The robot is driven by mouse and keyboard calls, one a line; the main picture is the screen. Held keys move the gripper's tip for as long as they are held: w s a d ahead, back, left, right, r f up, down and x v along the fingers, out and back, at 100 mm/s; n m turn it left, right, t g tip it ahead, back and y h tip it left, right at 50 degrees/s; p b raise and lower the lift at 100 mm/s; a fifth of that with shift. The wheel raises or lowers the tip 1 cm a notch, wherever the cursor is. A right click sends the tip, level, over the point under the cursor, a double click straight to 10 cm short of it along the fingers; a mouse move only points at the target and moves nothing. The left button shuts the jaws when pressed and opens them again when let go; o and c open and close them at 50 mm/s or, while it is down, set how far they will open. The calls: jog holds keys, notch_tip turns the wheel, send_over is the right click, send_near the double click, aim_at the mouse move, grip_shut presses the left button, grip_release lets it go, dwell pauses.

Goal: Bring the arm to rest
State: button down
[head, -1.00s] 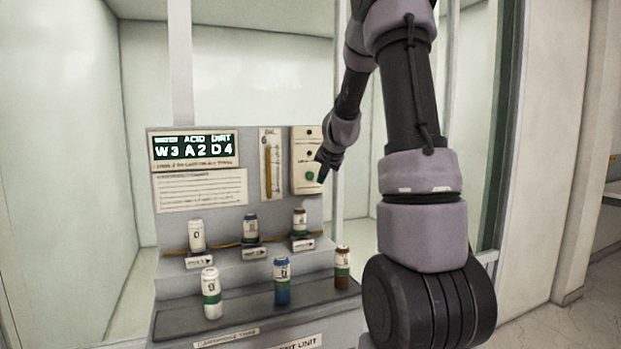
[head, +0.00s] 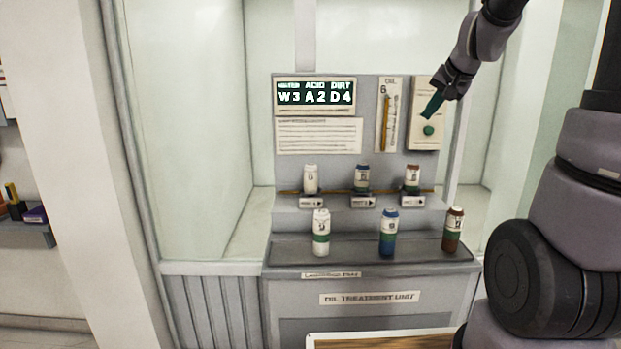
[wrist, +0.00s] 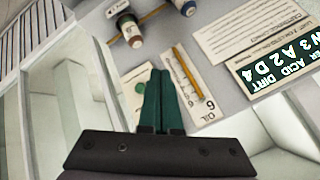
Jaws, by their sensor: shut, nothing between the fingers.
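My gripper (head: 432,103) is at the upper right of the head view, in front of the panel with the green button (head: 429,130). Its dark green fingers are together and hold nothing. In the wrist view the shut fingers (wrist: 161,98) point at the grey unit, beside the oil gauge (wrist: 190,82). The green button is partly seen left of the fingers there. I cannot tell whether the fingertips touch the panel. My arm reaches in from the right side of the head view.
The oil treatment unit (head: 367,299) has a lit display (head: 316,97) reading W3 A2 D4. Several canisters stand on its two steps, among them a blue one (head: 388,234). A wood-topped surface (head: 385,342) lies at the bottom. A glass-walled booth surrounds the unit.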

jog(key=s+a+n+g, duration=0.1)
jog(key=s+a, duration=0.2)
jog(key=s, duration=0.9)
jog(key=s+a+r+n, duration=0.1)
jog(key=s+a, duration=0.3)
jog(key=s, duration=0.8)
jog(key=shift+s+a+r+g+y, duration=0.25)
jog(key=shift+s+r+g+y, duration=0.05)
jog(key=shift+s+g+y, duration=0.1)
jog(key=shift+w, duration=0.1)
